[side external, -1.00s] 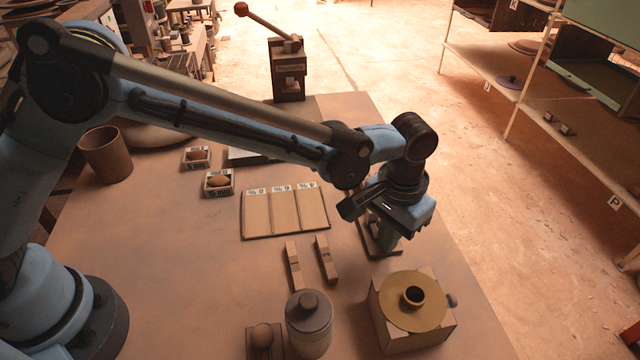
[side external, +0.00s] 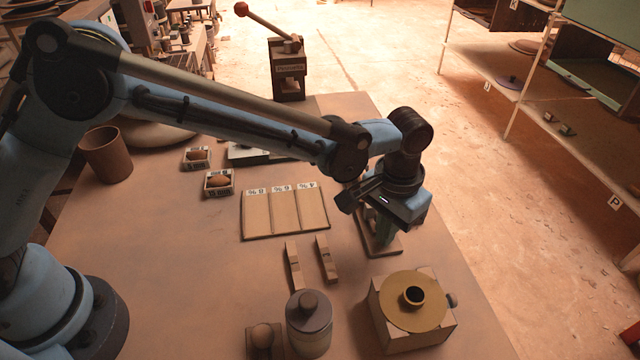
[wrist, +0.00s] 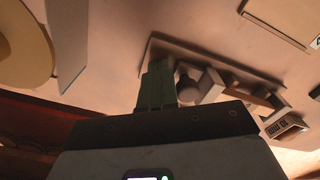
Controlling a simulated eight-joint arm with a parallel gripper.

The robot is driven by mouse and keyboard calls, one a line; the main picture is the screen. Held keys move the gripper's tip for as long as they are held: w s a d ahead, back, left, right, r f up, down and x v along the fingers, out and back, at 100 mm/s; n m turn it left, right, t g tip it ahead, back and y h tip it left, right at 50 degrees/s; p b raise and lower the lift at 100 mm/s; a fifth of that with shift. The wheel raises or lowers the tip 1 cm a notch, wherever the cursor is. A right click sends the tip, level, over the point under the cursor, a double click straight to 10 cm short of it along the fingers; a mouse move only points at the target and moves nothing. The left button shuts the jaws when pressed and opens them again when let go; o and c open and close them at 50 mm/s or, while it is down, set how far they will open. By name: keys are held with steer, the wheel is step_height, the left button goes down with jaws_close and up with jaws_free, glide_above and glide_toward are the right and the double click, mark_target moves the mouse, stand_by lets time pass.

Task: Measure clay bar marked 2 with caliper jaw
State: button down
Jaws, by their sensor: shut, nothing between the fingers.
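Two slim clay bars lie side by side on the table in the side view, a left bar (side external: 293,265) and a right bar (side external: 326,258). I cannot read which is marked 2. The caliper's flat base (side external: 388,249) lies right of them, partly hidden under my gripper (side external: 381,236). In the wrist view the caliper (wrist: 212,85) shows a round knob, pale blocks and a label. My gripper's green fingers (wrist: 157,83) are shut and empty, close beside the knob; contact is unclear.
A board with three labelled strips (side external: 285,212) lies behind the bars. A box with a round disc (side external: 413,310), a lidded jar (side external: 309,322) and a small block with a ball (side external: 264,340) stand in front. The table's left middle is clear.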

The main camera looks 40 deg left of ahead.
steer(key=shift+w+a, duration=0.3)
steer(key=shift+a, duration=0.05)
stand_by(0.9)
steer(key=shift+s+d, duration=0.35)
stand_by(0.5)
step_height(320, 180, up, 8)
steer(key=shift+s+d, duration=0.15)
stand_by(1.1)
steer(key=s+a+r+n+t+h, duration=0.15)
steer(key=a+r, duration=0.25)
steer(key=a, duration=0.4)
steer(key=s+a+r+t+y, duration=0.1)
steer(key=a+r+t, duration=0.15)
steer(key=a, duration=0.55)
steer(key=s+a+f+n+t, duration=0.1)
steer(key=s+a+f+t, duration=0.1)
steer(key=s+a, duration=0.7)
steer(key=a+t, duration=0.1)
steer(key=a, duration=0.3)
steer(key=shift+a+f, duration=0.15)
steer(key=shift+a, duration=0.05)
